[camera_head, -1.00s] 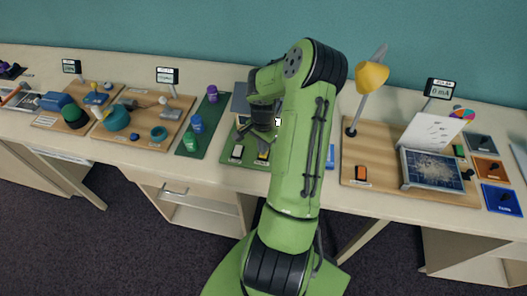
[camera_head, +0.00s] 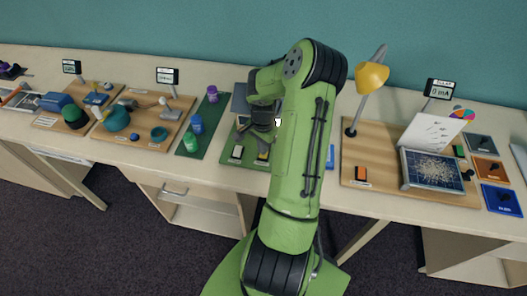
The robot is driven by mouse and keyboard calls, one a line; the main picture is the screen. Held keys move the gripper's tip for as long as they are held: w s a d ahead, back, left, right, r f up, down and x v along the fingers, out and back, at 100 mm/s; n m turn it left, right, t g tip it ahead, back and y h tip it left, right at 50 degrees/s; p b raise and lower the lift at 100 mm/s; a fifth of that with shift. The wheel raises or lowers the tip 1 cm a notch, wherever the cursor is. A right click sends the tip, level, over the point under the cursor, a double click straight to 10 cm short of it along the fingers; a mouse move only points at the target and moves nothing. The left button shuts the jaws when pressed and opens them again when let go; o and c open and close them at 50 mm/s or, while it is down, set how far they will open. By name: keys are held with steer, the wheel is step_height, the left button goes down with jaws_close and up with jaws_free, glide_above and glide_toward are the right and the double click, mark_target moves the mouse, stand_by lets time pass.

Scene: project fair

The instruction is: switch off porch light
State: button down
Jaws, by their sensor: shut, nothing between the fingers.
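My gripper (camera_head: 262,134) is shut and points down over the green board (camera_head: 226,157) at the middle of the table, partly hidden by my green arm. Two small dark switch-like blocks with pale labels sit at this board's front: a left one (camera_head: 237,152) and a right one (camera_head: 262,158), the right one just below the fingers. I cannot tell whether the fingers touch it. A dark panel (camera_head: 240,98) stands at the back of this board, mostly behind my arm. No label is readable, so I cannot tell which part is the porch light.
To the right, a wooden board (camera_head: 385,188) holds a yellow lamp (camera_head: 371,76), an orange-and-black switch (camera_head: 361,174), and a solar-like panel (camera_head: 432,169) with a meter (camera_head: 439,90).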

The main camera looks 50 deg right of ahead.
steer(key=shift+f+b, duration=0.75)
steer(key=shift+f, duration=0.2)
stand_by(0.7)
steer(key=shift+r+p, duration=2.65)
steer(key=shift+r, duration=0.9)
